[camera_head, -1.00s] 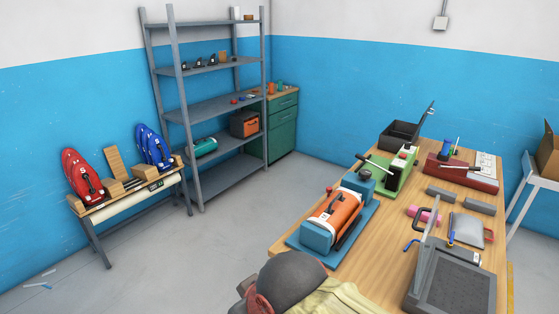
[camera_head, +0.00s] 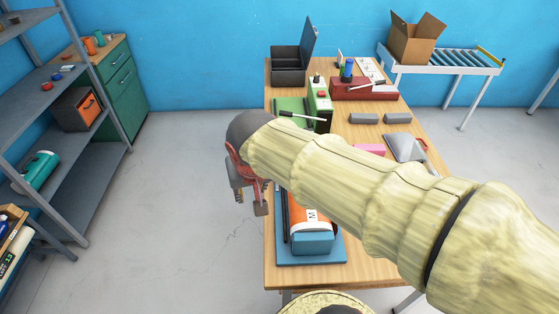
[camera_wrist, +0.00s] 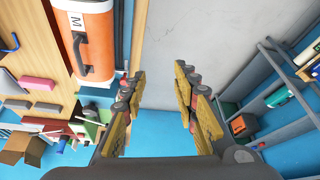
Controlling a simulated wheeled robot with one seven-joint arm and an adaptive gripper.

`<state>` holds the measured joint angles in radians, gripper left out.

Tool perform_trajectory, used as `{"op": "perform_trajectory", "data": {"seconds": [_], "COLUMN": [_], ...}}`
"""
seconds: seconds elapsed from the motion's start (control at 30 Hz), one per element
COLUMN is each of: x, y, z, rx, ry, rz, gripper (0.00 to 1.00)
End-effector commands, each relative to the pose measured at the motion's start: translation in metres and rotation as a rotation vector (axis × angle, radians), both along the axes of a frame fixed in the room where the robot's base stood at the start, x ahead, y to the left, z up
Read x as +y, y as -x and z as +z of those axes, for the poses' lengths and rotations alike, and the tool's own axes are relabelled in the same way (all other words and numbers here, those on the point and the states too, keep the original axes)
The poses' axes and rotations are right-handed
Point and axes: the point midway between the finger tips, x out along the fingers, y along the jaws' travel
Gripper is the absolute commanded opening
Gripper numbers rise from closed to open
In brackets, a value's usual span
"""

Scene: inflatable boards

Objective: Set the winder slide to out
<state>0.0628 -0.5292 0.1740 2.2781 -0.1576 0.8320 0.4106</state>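Which part is the winder slide I cannot tell for sure. An orange and blue machine marked M (camera_head: 312,235) lies on a blue base plate at the table's near left, partly hidden by my arm. In the wrist view its orange body (camera_wrist: 97,52) is left of my fingers, with a dark handle. A green machine (camera_head: 290,106) with a lever stands farther back on the table. My gripper (camera_head: 252,198) hangs at the table's left edge, beside the orange machine. In the wrist view my gripper (camera_wrist: 162,95) is open and empty, with floor and blue wall between the fingers.
A red machine (camera_head: 362,90), a black open case (camera_head: 288,72) and grey blocks (camera_head: 364,118) stand on the table (camera_head: 283,277). A grey shelf rack (camera_head: 62,200) stands at left. The floor between rack and table is clear.

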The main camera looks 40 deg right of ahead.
Motion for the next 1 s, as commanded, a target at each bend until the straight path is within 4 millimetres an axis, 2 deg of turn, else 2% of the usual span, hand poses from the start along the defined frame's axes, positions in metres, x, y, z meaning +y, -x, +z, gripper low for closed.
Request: {"op": "perform_trajectory", "data": {"seconds": [0.03,0.07,0.23,0.37,0.5,0.7,0.8,1.0], "x": [-0.013,-0.021,-0.065,-0.099,-0.134,-0.169,-0.178,-0.187], "y": [-0.019,-0.029,-0.084,-0.120,-0.148,-0.167,-0.170,-0.171], "z": [0.006,0.005,-0.009,-0.033,-0.069,-0.118,-0.135,-0.154], "rx": [0.024,0.030,0.053,0.058,0.053,0.035,0.028,0.021], "ry": [-0.001,-0.002,-0.003,-0.002,0.001,0.000,-0.002,-0.003], "rz": [-0.077,-0.125,-0.384,-0.572,-0.759,-0.952,-1.008,-1.046], "gripper": [0.29,0.29,0.29,0.29,0.29,0.29,0.29,0.29]}}
